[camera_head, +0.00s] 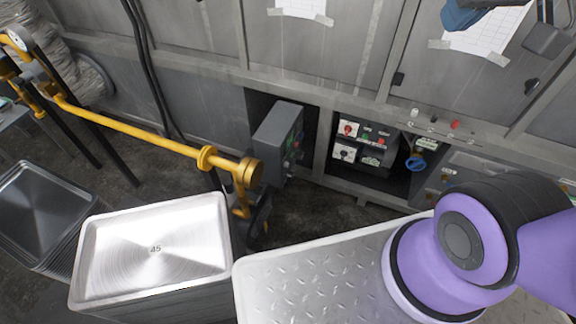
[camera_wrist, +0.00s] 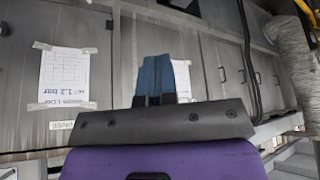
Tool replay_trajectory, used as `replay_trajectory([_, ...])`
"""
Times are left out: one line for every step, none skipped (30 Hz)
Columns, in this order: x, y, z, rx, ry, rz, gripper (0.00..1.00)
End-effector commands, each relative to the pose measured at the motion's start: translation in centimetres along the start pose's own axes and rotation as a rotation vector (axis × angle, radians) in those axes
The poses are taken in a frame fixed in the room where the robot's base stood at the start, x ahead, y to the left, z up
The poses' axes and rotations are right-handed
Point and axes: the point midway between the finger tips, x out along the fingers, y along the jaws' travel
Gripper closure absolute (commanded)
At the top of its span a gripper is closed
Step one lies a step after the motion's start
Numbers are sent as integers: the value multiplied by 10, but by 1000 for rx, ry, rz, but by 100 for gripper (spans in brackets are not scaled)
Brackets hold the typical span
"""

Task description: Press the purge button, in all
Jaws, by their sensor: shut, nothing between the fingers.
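My gripper (camera_wrist: 156,62) has blue fingers that are shut and empty. It points up toward the grey cabinet doors in the wrist view, and its blue fingers also show at the top right of the head view, in front of a taped paper sheet. A recessed control panel (camera_head: 362,143) in the head view, well below my gripper, carries a red knob and small green and red buttons. A grey box (camera_head: 278,135) left of it has green and red buttons on its side. Small white and red buttons (camera_head: 455,124) sit on the ledge right of it. I cannot read which is the purge button.
A yellow pipe (camera_head: 140,132) with a flanged end crosses the left. A shiny tray (camera_head: 155,250) marked 45 tops a stack, with darker trays (camera_head: 45,205) beside it. A tread-plate surface (camera_head: 310,285) lies in front. The wrist view shows a wrapped pipe (camera_wrist: 297,50) at right.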

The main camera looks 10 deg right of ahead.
Motion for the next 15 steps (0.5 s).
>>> replay_trajectory([5, 1, -8, -2, -1, 2, 100])
replay_trajectory([8, 1, -14, -4, 2, 4, 100])
replay_trajectory([12, 2, -21, -6, 5, 6, 100])
replay_trajectory([16, 2, -28, -8, 10, 7, 100])
replay_trajectory([20, 2, -34, -11, 13, 9, 100])
replay_trajectory([25, 3, -43, -14, 19, 12, 100])
replay_trajectory([30, 4, -49, -17, 23, 14, 100])
replay_trajectory([34, 4, -56, -20, 26, 16, 100])
replay_trajectory([40, 5, -64, -23, 32, 18, 100])
replay_trajectory([44, 5, -70, -26, 37, 20, 100])
replay_trajectory([49, 6, -76, -28, 40, 21, 100])
replay_trajectory([56, 6, -84, -32, 46, 23, 100])
replay_trajectory([61, 7, -90, -35, 49, 24, 100])
replay_trajectory([66, 7, -96, -37, 54, 26, 100])
replay_trajectory([73, 8, -104, -41, 60, 28, 100])
